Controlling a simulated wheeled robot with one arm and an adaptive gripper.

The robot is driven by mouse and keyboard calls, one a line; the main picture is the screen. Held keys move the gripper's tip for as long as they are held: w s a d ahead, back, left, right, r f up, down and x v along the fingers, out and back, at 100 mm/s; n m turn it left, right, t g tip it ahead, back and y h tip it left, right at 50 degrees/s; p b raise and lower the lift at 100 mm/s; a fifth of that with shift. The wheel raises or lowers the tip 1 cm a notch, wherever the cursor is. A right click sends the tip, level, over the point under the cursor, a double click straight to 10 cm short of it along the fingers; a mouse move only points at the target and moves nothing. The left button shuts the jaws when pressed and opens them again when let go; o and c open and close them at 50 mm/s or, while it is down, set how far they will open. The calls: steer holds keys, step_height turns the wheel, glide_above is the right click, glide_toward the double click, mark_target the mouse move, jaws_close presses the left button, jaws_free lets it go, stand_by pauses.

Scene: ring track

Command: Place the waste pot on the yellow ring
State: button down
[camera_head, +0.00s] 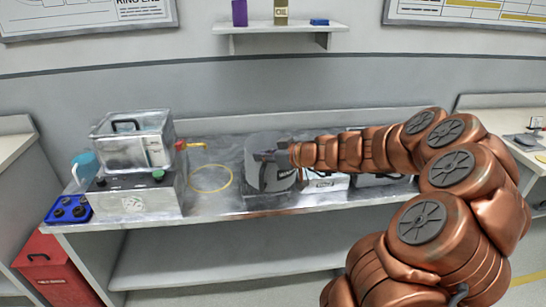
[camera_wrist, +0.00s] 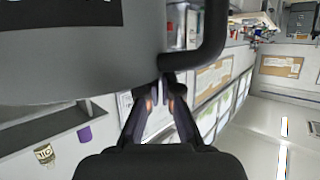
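The waste pot (camera_head: 254,163) is a grey cylinder with a dark handle, at the middle of the metal bench in the head view. In the wrist view the pot's grey wall (camera_wrist: 80,65) fills the upper left, with its black handle (camera_wrist: 214,35) at its right. My gripper (camera_wrist: 171,78) has its two fingers closed about the lower end of the handle. In the head view the gripper reaches the pot from the right and hides part of its front. The yellow ring (camera_head: 232,180) lies flat and empty on the bench, just left of the pot.
A metal machine with a clear-lidded box (camera_head: 135,145) stands left of the ring, with a red-and-yellow tap (camera_head: 192,145) beside it. A blue holder (camera_head: 68,209) sits at the bench's left end. White boxes (camera_head: 325,183) stand right of the pot, partly behind my arm.

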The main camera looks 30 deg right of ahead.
mark_target(249, 156)
steer(key=a, duration=0.1)
steer(key=a+m+h, duration=0.1)
steer(key=w+a, duration=0.1)
steer(key=shift+a+r+m+t+h, duration=0.3)
steer(key=shift+a+h, duration=0.05)
steer(key=shift+h, duration=0.05)
steer(key=w+a+r+m+h, duration=0.1)
steer(key=w+a+m+h, duration=0.1)
steer(key=a, duration=0.4)
steer(key=w+a+r+m+h, duration=0.1)
steer(key=w+a+m+h, duration=0.1)
steer(key=a+m+h, duration=0.2)
steer(key=shift+w+a+r+m+h, duration=0.15)
steer(key=shift+w+a+m+h, duration=0.25)
steer(key=shift+a+h, duration=0.7)
steer(key=shift+r, duration=0.1)
steer(key=shift+a, duration=0.15)
